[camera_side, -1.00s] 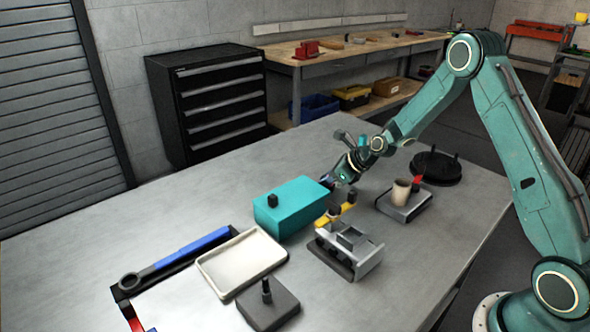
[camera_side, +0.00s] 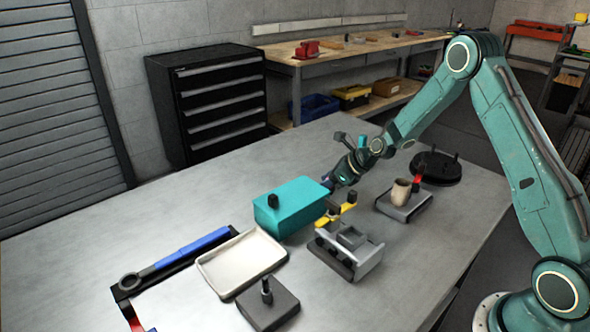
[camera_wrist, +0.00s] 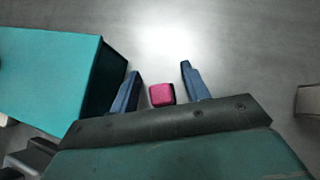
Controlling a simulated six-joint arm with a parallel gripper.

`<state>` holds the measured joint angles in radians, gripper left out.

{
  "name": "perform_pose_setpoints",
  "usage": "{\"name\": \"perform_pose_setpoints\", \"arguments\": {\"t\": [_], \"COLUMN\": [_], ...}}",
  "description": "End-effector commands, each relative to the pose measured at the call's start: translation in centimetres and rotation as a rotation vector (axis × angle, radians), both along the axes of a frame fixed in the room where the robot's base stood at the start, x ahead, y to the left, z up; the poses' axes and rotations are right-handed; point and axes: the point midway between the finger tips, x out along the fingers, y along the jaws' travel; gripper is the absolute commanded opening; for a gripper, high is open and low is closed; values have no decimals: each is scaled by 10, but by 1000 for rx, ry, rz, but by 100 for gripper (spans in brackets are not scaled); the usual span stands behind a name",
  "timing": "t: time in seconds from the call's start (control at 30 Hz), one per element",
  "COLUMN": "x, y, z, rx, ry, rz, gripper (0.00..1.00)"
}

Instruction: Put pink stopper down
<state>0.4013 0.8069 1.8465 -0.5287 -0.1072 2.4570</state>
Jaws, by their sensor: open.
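The pink stopper (camera_wrist: 161,95) shows in the wrist view as a small pink block with a dark side. It sits between the two blue fingers of my gripper (camera_wrist: 158,72), with a gap visible on each side. The fingers are apart. In the side view my gripper (camera_side: 332,183) is low over the table behind the right end of a teal box (camera_side: 296,208), its tips partly hidden. The stopper is hidden in that view. I cannot tell whether the stopper's underside touches the table.
The teal box (camera_wrist: 50,75) stands close to the left finger. A grey fixture with yellow parts (camera_side: 347,250) is in front. A beige cup (camera_side: 401,191) on a grey block stands to the right, a white tray (camera_side: 242,262) to the left. The table beyond the fingers is clear.

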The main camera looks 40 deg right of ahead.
Motion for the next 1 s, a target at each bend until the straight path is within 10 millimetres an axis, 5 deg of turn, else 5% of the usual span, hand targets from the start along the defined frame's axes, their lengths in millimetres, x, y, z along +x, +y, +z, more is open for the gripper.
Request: {"name": "perform_pose_setpoints", "arguments": {"t": [1.0], "x": [-73], "y": [-31], "z": [82], "rx": [-1], "ry": [-1], "rz": [-1], "gripper": [46]}}
